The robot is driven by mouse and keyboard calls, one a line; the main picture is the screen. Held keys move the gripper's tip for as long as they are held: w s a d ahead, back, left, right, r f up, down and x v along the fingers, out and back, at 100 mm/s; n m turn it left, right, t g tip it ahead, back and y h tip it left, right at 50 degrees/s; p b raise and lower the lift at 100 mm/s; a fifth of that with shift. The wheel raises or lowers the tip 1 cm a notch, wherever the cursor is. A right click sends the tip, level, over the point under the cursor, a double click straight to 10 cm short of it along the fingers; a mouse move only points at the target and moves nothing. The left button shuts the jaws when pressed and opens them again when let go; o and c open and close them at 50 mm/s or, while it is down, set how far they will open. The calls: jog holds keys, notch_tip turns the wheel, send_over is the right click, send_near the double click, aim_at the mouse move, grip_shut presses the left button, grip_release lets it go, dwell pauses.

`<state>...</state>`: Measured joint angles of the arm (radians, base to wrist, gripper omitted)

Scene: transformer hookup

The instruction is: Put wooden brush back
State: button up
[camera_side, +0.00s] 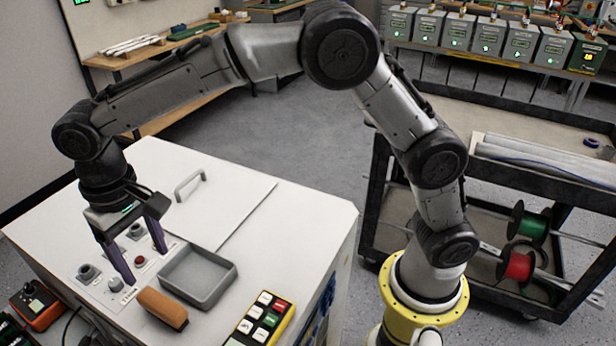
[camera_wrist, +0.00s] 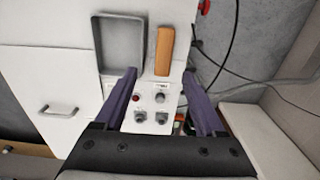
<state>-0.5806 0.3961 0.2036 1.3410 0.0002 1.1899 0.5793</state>
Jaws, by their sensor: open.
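The wooden brush (camera_side: 162,308) lies on the white cabinet top in the side view, near its front edge and beside a grey tray (camera_side: 198,276). In the wrist view the brush (camera_wrist: 164,50) lies just right of the tray (camera_wrist: 121,71), apart from it. The tray looks empty. My gripper (camera_side: 146,266) is open and empty, pointing down above the knob panel at the left of the tray. In the wrist view my gripper (camera_wrist: 164,72) has its fingers spread on either side of the panel, and the brush shows beyond the fingertips.
The knob panel (camera_wrist: 152,106) has several knobs and a red button. A lid handle (camera_side: 189,184) stands up behind the tray. A yellow button box (camera_side: 260,320) sits at the front edge. An orange device (camera_side: 36,306) and cables are at the left.

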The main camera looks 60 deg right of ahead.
jog(key=s+d+r+t, duration=0.1)
jog(key=s+d+r, duration=0.35)
jog(key=d, duration=0.35)
jog(key=s+d+r+t, duration=0.1)
jog(key=s+d+r, duration=0.35)
jog(key=d, duration=0.35)
jog(key=s+d+f+t, duration=0.2)
jog(key=s+d, duration=0.8)
jog(key=s, duration=0.5)
jog(key=shift+d+f+t, duration=0.25)
jog(key=shift+f+t, duration=0.1)
jog(key=shift+t, duration=0.35)
